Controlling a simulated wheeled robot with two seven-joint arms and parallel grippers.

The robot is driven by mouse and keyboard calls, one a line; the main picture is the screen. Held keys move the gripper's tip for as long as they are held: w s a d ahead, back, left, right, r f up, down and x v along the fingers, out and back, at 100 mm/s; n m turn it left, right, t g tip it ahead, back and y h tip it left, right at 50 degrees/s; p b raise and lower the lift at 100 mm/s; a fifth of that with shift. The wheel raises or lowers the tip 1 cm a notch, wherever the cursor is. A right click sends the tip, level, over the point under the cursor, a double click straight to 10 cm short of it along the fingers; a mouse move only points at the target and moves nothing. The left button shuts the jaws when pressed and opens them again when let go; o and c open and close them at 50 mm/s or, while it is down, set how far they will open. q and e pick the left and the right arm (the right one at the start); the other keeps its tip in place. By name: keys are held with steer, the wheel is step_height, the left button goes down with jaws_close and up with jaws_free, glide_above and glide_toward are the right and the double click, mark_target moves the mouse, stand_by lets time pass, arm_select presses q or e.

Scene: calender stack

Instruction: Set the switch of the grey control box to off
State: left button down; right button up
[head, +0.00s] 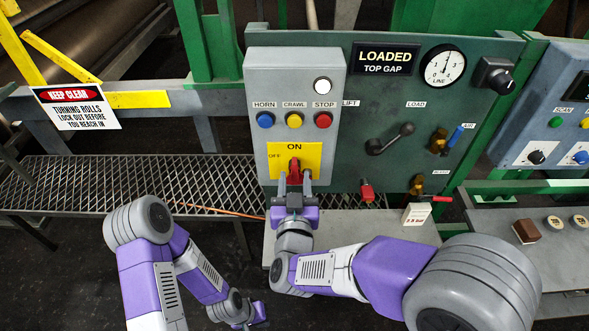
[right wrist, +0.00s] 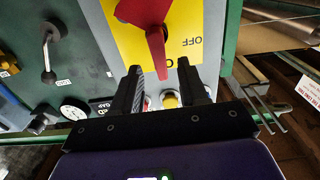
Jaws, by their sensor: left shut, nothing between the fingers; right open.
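The grey control box (head: 253,120) stands upright in the head view. Its yellow plate (head: 313,150) is marked ON at the top and OFF at the left. The red switch handle (head: 294,168) points up toward ON; in the right wrist view the handle (right wrist: 156,45) shows large, with OFF to its right. My right gripper (head: 294,184) is open in front of the handle, and in the right wrist view its fingertips (right wrist: 159,68) lie either side of the handle's narrow end. Contact cannot be told. My left gripper (head: 258,314) is shut and empty, low and away from the box.
Horn, crawl and stop buttons (head: 294,121) sit above the switch. A green panel (head: 370,185) right of the box carries a black lever (head: 392,139), a gauge (head: 444,66) and valves. Mesh walkway (head: 100,182) lies left.

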mark_target(294, 172)
steer(key=shift+w, duration=2.35)
steer(key=shift+c, duration=0.2)
jaws_close()
